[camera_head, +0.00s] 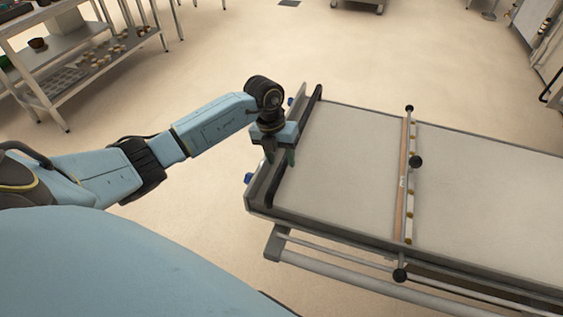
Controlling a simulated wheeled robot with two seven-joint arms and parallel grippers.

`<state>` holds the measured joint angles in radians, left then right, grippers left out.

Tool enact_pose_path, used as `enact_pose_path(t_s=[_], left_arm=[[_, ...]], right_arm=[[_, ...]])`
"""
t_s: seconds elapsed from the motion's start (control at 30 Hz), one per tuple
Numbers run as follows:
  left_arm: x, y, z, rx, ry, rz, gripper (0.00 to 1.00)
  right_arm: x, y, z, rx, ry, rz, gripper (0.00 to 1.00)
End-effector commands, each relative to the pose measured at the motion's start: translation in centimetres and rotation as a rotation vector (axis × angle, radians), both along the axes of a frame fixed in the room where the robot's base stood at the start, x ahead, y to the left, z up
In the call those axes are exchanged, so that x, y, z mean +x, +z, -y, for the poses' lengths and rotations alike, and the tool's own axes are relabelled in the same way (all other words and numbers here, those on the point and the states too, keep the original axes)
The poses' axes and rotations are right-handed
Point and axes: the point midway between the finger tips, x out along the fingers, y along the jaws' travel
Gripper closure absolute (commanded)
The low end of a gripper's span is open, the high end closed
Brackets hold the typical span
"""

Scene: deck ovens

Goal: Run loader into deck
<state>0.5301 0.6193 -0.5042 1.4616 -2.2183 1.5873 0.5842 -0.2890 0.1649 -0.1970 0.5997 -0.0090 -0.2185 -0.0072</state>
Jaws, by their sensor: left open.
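The loader (345,165) is a long flat bed with a pale belt surface, running from the middle of the head view off to the right edge. A black handle bar (312,105) runs along its near left end. A crossbar with black knobs (409,180) spans the belt. My left gripper (281,160) is at the handle bar, pointing down, with its fingers apart; they appear to be around or just beside the bar, and I cannot tell whether they touch it. My right gripper is not in view. No deck opening can be clearly made out.
A metal shelf rack (85,65) with trays and small items stands at the upper left. A frame rail (350,275) runs below the loader's front side. A metal unit (545,40) stands at the upper right. The floor (230,50) between is clear.

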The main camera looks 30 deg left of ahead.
Motion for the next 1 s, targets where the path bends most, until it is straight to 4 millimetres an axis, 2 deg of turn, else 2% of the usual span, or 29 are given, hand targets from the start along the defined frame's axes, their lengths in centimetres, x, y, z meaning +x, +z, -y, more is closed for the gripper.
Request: enact_pose_path(t_s=[0.13, 0.47, 0.8, 1.0], left_arm=[[0.06, -1.29, 0.26, -0.001, 0.001, 0.000, 0.57], [0.09, -1.55, 0.32, -0.001, 0.000, 0.001, 0.57], [0.08, -1.53, 0.31, -0.001, 0.000, 0.001, 1.00], [0.08, -1.52, 0.31, 0.000, 0.000, 0.001, 1.00]], right_arm=[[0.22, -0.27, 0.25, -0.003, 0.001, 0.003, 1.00], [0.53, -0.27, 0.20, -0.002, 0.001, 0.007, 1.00], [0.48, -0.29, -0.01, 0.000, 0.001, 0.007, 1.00], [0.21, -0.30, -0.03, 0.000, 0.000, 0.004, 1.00]])
